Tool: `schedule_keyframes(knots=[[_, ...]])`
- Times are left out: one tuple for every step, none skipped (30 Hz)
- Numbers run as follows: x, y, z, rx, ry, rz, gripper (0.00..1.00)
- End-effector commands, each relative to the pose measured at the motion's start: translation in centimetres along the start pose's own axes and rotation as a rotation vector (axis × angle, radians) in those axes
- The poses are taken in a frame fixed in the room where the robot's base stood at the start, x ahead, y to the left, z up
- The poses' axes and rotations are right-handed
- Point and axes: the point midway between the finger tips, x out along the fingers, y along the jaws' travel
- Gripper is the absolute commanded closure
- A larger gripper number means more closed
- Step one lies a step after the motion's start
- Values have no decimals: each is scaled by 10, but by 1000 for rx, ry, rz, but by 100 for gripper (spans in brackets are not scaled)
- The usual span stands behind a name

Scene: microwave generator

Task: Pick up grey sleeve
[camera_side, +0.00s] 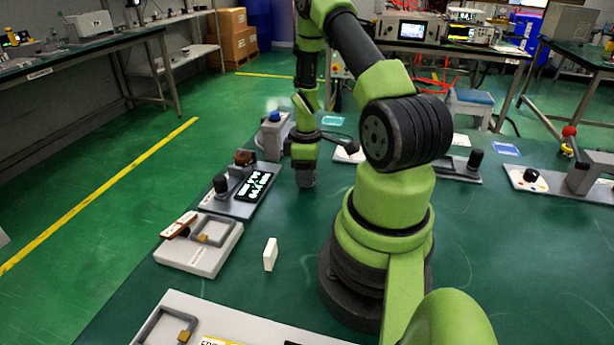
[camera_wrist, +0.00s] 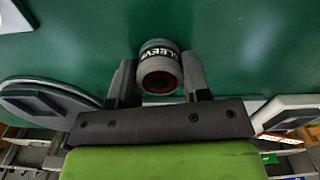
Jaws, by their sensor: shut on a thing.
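The grey sleeve (camera_wrist: 160,65) shows in the wrist view as a short round tube with a white-lettered dark band and a reddish-brown opening facing the camera. My gripper (camera_wrist: 160,80) has one dark finger on each side of it and is shut on the sleeve. Green surface shows around and beyond the sleeve. In the side view my arm's lower end hangs over the far middle of the green bench. There I cannot clearly tell the sleeve from the gripper.
A grey device with a black display (camera_side: 254,186) stands left of the arm's end. A light box with a handle (camera_side: 200,243) and a small white block (camera_side: 270,254) are nearer the camera. More fixtures stand right. Bare bench (camera_side: 290,215) lies between.

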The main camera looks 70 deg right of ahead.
Motion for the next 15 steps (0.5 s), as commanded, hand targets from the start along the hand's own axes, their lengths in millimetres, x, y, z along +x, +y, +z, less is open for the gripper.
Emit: schedule_keyframes(knots=[[0,0,0,0,0,0,81],[0,0,0,0,0,0,81],[0,0,0,0,0,0,81],[0,0,0,0,0,0,81],[-1,0,0,0,0,1,81],[-2,0,0,0,0,1,81],[-3,0,0,0,1,1,81],[-5,0,0,-1,1,2,81],[-8,1,0,-1,1,3,81],[-10,1,0,-1,1,2,81],[-14,1,0,-1,1,3,81],[-19,1,0,-1,2,4,81],[-24,1,0,-1,2,4,81],[-28,1,0,-1,3,5,81],[-36,1,-1,0,3,6,81]])
